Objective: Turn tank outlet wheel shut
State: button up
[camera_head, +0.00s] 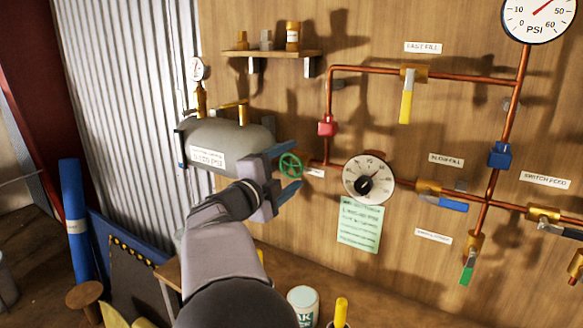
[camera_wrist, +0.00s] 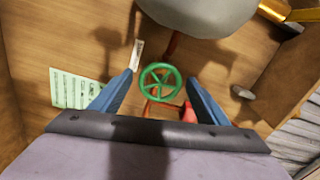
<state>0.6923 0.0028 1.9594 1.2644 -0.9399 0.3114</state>
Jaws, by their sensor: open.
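The tank outlet wheel is a small green spoked handwheel (camera_head: 290,165) at the right end of the grey tank (camera_head: 228,138). In the wrist view the green wheel (camera_wrist: 160,82) shows between my two blue fingers, just beyond their tips, with the tank (camera_wrist: 200,12) at the top. My gripper (camera_head: 288,170) is open in the head view, one finger above the wheel and one below it. The wrist view shows my gripper (camera_wrist: 160,88) with clear space between each finger and the wheel. I cannot tell whether anything touches.
A copper pipe runs from the wheel past a round dial (camera_head: 369,179) to several valves on the wooden wall. A red fitting (camera_head: 327,125) sits right of the wheel. A green note (camera_head: 360,222) hangs below the dial. A shelf (camera_head: 270,53) is above the tank.

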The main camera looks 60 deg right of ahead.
jog(key=a+b, duration=0.1)
jog(key=a, duration=0.5)
jog(key=shift+a, duration=0.35)
jog(key=w+a+f+n+t+y+p, duration=0.1)
jog(key=w+a+f+n+t+y, duration=0.15)
jog(key=w+a+n+t, duration=0.3)
jog(key=w+a+f+n+t+y+p, duration=0.2)
jog(key=w+a+n+t+y, duration=0.1)
jog(key=w+a+n, duration=0.4)
jog(key=w+a+f+n+t+y+p, duration=0.1)
jog(key=w+a+f+n+t+y, duration=0.25)
jog(key=w, duration=0.35)
jog(key=a+f+n+g+y+p, duration=0.2)
jog(key=a+f+n+y, duration=0.6)
jog(key=a, duration=0.6)
jog(key=s+a+f+n+g+y+p, duration=0.1)
jog(key=s+a+f+n+g+p, duration=0.2)
jog(key=s+a+f, duration=0.4)
jog(key=s+a+f+n+g, duration=0.1)
jog(key=s+f+n+g, duration=0.1)
jog(key=s, duration=0.6)
jog(key=s+a+f+n+g, duration=0.1)
jog(key=s+f+n+g, duration=0.2)
jog(key=s+n+g, duration=0.2)
jog(key=s, duration=0.3)
jog(key=shift+a+f+p, duration=0.25)
jog(key=shift+p, duration=0.1)
